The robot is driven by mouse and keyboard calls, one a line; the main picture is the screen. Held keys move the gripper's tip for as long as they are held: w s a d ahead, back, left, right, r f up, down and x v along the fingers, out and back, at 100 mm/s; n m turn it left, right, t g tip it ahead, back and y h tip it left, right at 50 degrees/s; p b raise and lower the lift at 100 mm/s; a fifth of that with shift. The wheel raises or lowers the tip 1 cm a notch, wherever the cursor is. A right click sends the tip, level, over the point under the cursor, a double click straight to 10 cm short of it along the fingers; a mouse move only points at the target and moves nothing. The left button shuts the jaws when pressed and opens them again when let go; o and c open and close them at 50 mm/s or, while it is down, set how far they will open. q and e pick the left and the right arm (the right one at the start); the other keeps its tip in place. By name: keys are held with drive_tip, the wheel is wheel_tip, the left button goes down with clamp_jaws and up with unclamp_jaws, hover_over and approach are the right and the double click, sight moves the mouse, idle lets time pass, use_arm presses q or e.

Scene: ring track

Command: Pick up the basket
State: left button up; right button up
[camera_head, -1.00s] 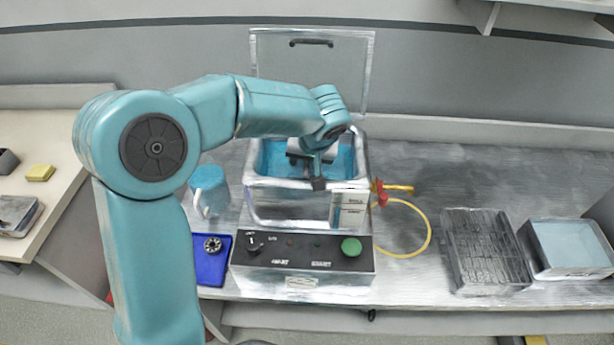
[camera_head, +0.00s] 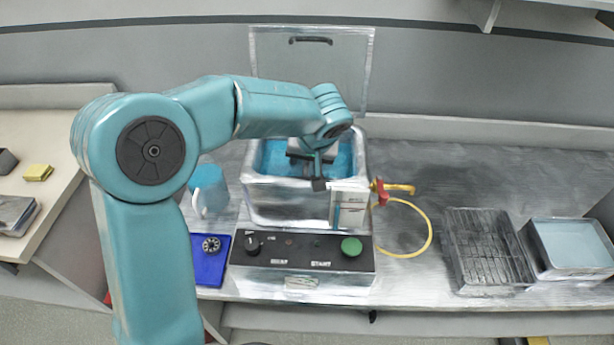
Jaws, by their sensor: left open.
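A dark wire basket (camera_head: 487,250) sits on the bench, right of the metal tank and beside a square tray. It looks empty. My left gripper (camera_head: 312,172) is far to its left, over the open metal tank (camera_head: 285,205) that holds blue liquid. The gripper points down with its dark fingers apart, near the tank's front wall. Nothing shows between the fingers. The arm and wrist hide part of the tank's inside, so I cannot tell what lies in it. My right gripper is out of view.
A control box (camera_head: 302,262) with a green knob stands before the tank. A yellow hose (camera_head: 428,235) loops at its right. A square tray (camera_head: 572,248) stands right. The raised lid (camera_head: 312,75) rises behind.

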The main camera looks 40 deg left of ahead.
use_arm(q)
clamp_jaws()
idle(1.4)
